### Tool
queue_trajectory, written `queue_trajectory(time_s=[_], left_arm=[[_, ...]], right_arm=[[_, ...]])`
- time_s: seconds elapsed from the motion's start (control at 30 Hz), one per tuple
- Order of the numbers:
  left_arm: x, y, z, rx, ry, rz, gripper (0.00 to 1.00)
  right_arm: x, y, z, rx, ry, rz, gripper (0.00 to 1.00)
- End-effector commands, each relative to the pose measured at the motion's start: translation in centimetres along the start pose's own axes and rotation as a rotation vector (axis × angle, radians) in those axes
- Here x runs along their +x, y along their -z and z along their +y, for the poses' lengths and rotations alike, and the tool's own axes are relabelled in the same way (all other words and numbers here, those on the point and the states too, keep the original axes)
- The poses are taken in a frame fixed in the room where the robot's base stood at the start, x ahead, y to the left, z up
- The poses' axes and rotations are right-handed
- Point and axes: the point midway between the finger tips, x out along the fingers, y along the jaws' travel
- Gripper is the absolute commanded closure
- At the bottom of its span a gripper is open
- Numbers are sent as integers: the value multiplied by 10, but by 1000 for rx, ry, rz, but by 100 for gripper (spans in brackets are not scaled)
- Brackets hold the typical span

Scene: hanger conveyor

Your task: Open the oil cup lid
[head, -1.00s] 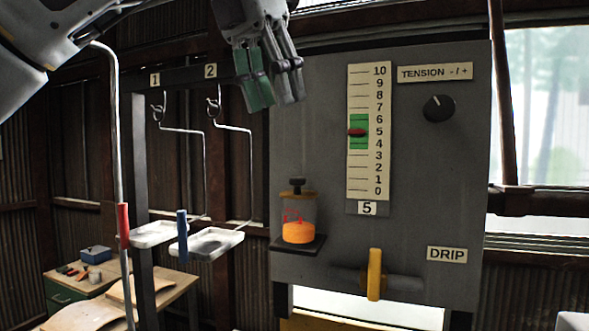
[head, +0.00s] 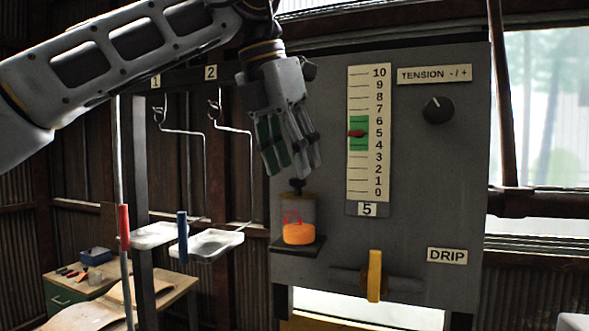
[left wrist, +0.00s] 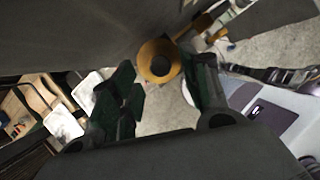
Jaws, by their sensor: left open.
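The oil cup (head: 299,214) stands on a dark bracket on the left of the grey panel, with clear walls and orange oil low inside. Its tan lid (head: 297,195) is on top, with a dark knob (head: 297,182). In the left wrist view the lid (left wrist: 158,77) is a yellow-brown disc with the dark knob at its middle. My left gripper (head: 294,170) is open and points down just above the knob. In the left wrist view its fingers (left wrist: 163,88) are apart, with the lid beyond the gap between them. My right gripper is in neither view.
The panel carries a tension scale (head: 369,130), a black knob (head: 438,109) and a yellow drip lever (head: 375,275). Left of the cup are white trays (head: 208,243), wire hangers (head: 233,128) and a post. A wooden bench (head: 150,291) stands lower left.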

Motion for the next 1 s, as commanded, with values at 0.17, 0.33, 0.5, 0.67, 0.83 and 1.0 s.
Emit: queue_trajectory(time_s=[0.17,0.33,0.5,0.67,0.83,1.0], left_arm=[[15,0,0,1,-1,0,54],[22,0,0,0,0,-1,54],[24,0,0,0,0,-1,54],[24,0,0,0,0,-1,57],[24,0,0,1,0,-1,79],[24,0,0,0,0,-1,100]], right_arm=[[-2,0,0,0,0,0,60],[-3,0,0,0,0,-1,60],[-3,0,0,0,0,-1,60],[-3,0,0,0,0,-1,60],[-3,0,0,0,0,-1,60],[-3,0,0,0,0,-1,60]])
